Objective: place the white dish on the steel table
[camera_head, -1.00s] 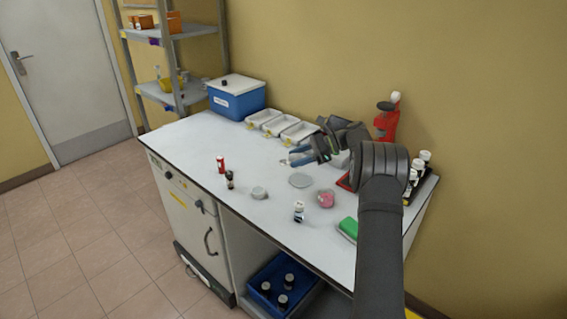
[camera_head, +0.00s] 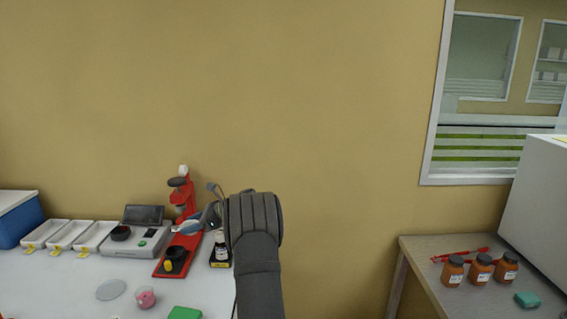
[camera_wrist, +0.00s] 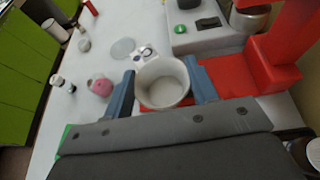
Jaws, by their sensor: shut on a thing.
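The white dish (camera_wrist: 163,80) is round and open at the top. In the wrist view it sits between the two blue fingers of my gripper (camera_wrist: 161,88), which is shut on it. In the head view my gripper (camera_head: 212,216) is beside the red stand, partly hidden behind my own arm. A pale patch beside it may be the dish. The grey table (camera_head: 425,262), likely the steel table, stands to the right, apart from the white bench. My gripper is not over it.
On the white bench (camera_head: 65,290) are a red stand (camera_head: 184,200), white trays (camera_head: 74,234), a scale (camera_head: 135,238), a pink item (camera_head: 146,298) and a green block (camera_head: 185,313). The grey table holds orange-brown jars (camera_head: 480,268), red tools (camera_head: 460,256) and a green block (camera_head: 527,299); its front-left looks clear.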

